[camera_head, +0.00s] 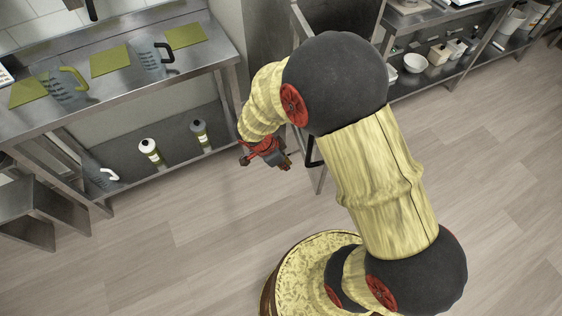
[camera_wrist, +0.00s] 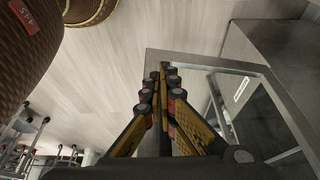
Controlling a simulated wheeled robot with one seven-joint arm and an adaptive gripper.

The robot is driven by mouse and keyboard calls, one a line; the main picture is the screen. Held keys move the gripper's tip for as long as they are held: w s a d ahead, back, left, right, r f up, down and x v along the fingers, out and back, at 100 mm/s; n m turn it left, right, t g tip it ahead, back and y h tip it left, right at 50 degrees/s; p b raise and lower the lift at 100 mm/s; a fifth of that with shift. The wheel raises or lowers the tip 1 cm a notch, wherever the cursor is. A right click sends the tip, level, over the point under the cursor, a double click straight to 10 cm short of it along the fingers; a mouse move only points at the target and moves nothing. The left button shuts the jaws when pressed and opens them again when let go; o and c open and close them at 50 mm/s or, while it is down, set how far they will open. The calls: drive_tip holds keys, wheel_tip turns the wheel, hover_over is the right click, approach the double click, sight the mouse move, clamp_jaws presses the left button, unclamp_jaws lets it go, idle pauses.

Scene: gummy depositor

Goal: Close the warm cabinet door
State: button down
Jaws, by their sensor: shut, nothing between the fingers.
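The warm cabinet (camera_head: 265,45) is a tall grey metal unit at the top middle of the head view, mostly hidden behind my arm. Its door stands open, swung out toward the room; a dark handle (camera_head: 311,152) and the lower door edge show beside my arm. In the wrist view the door (camera_wrist: 285,88) shows as a metal frame around a glass pane, right of the fingers. My gripper (camera_head: 286,163) is shut and empty, left of the handle in the head view. In the wrist view its fingertips (camera_wrist: 164,70) overlap the door's frame; I cannot tell whether they touch.
A steel table (camera_head: 120,105) with green mats and measuring jugs stands at the left, with bottles on its lower shelf. A shelf unit (camera_head: 440,75) with bowls and containers stands at the upper right. The wooden floor (camera_head: 200,240) is clear in front.

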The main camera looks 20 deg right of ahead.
drive_tip(key=shift+d+f+b, duration=0.15)
drive_tip(key=shift+d+f, duration=0.25)
drive_tip(key=shift+d, duration=0.45)
drive_tip(key=shift+d+f+b, duration=0.2)
drive_tip(key=shift+d+f, duration=0.25)
drive_tip(key=shift+d, duration=0.35)
drive_tip(key=shift+d+f+b, duration=0.15)
drive_tip(key=shift+d+f, duration=0.25)
drive_tip(key=shift+d, duration=0.45)
